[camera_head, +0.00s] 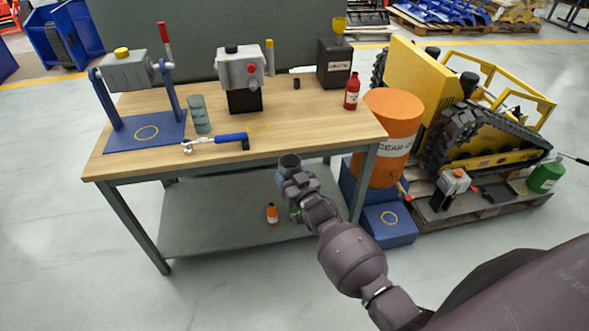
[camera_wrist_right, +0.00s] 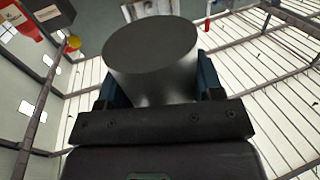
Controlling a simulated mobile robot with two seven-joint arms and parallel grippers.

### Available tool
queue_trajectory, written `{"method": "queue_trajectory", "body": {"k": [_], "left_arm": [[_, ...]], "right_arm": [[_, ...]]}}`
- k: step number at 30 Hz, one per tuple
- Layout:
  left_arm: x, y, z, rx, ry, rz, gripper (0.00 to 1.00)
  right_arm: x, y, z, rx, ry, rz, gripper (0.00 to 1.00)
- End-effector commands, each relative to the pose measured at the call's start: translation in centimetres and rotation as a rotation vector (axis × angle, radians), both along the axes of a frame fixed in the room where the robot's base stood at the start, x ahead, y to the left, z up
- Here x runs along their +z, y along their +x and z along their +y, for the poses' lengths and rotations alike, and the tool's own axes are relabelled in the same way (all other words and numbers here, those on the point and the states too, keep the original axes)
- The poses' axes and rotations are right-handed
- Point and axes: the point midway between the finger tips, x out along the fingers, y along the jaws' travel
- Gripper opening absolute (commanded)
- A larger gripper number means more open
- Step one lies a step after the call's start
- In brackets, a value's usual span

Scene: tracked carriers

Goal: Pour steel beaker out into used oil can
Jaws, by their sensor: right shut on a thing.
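The steel beaker (camera_head: 290,162) is a grey metal cylinder in my right gripper (camera_head: 291,176), just in front of the workbench's front edge. It looks about upright in the head view; its contents cannot be made out. In the right wrist view the beaker (camera_wrist_right: 155,75) stands between the two fingers of the right gripper (camera_wrist_right: 160,92), which is shut on it. The used oil can (camera_head: 334,74) is a black box-shaped can with a white label, at the back right of the bench. A yellow funnel (camera_head: 339,25) sits on its top. My left gripper is not in view.
The wooden workbench (camera_head: 290,125) also holds a red bottle (camera_head: 352,91) near the can, a grey pump unit (camera_head: 240,70), a blue-handled tool (camera_head: 230,137), a grey-green cylinder (camera_head: 200,115) and a blue stand (camera_head: 145,130). An orange drum (camera_head: 392,115) stands right of the bench.

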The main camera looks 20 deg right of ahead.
Motion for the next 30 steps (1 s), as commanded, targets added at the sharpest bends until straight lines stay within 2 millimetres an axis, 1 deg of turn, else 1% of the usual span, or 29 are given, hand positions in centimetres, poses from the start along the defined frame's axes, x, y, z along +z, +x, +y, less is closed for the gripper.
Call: {"method": "queue_trajectory", "body": {"k": [1, 6, 15, 22, 30], "left_arm": [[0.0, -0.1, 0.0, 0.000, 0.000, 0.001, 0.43], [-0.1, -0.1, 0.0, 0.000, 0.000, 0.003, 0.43], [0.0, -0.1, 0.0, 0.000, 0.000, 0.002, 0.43], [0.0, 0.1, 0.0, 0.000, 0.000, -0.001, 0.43], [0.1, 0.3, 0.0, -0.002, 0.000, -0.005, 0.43]], "right_arm": [[0.6, -0.7, 0.5, 0.003, 0.001, -0.004, 0.30], [2.4, -2.8, 1.9, 0.006, 0.002, -0.004, 0.30], [6.3, -6.7, 3.6, -0.001, 0.002, -0.003, 0.30], [9.7, -9.9, 4.1, -0.018, 0.002, -0.005, 0.30], [13.1, -13.2, 4.0, -0.044, 0.001, -0.003, 0.30]]}}
